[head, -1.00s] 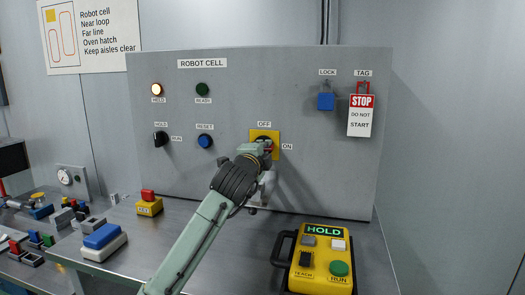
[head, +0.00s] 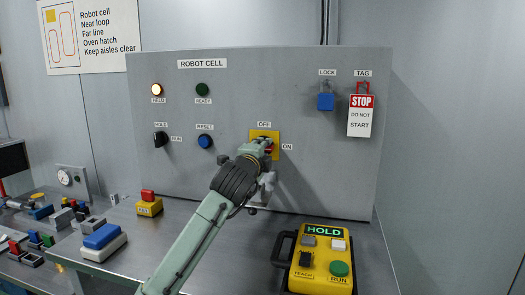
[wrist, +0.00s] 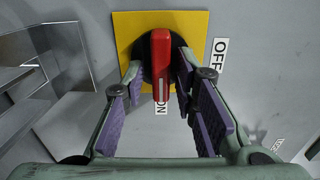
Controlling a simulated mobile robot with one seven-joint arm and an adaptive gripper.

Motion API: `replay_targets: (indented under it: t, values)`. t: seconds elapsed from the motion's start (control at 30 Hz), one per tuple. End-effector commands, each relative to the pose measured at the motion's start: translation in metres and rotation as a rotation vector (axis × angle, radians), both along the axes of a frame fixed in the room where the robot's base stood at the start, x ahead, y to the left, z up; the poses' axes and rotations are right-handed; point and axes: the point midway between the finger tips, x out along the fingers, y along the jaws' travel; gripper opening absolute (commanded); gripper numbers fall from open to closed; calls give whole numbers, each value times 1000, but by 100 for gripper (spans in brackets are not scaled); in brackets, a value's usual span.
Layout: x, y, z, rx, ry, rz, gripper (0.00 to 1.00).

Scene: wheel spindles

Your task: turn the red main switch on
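The red main switch (wrist: 160,62) sits on a yellow plate (wrist: 199,24) on the grey panel. In the wrist view its handle lies in line with the ON label (wrist: 160,108), with its white mark at the ON end. The OFF label (wrist: 218,55) is off to the side. My gripper (wrist: 160,84) is open, with its purple-padded fingers on either side of the handle and visible gaps beside it. In the head view my gripper (head: 267,150) is at the yellow plate (head: 257,133) and hides most of the switch; a little red shows.
A blue padlock (head: 326,101) and a STOP tag (head: 360,115) hang at the panel's upper right. A yellow pendant (head: 321,265) reading HOLD lies on the bench at the right. The amber HELD lamp (head: 156,89) is lit; the green READY lamp (head: 202,89) looks dark.

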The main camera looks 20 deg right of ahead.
Motion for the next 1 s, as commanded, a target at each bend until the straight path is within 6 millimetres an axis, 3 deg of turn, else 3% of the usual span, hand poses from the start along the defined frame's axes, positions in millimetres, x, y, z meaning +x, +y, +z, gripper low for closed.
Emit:
replay_targets:
  t: [0.47, 1.0]
  values:
    - [-8, 5, 1, -2, -1, 0, 33]
    - [-90, 61, 1, -3, -2, 0, 33]
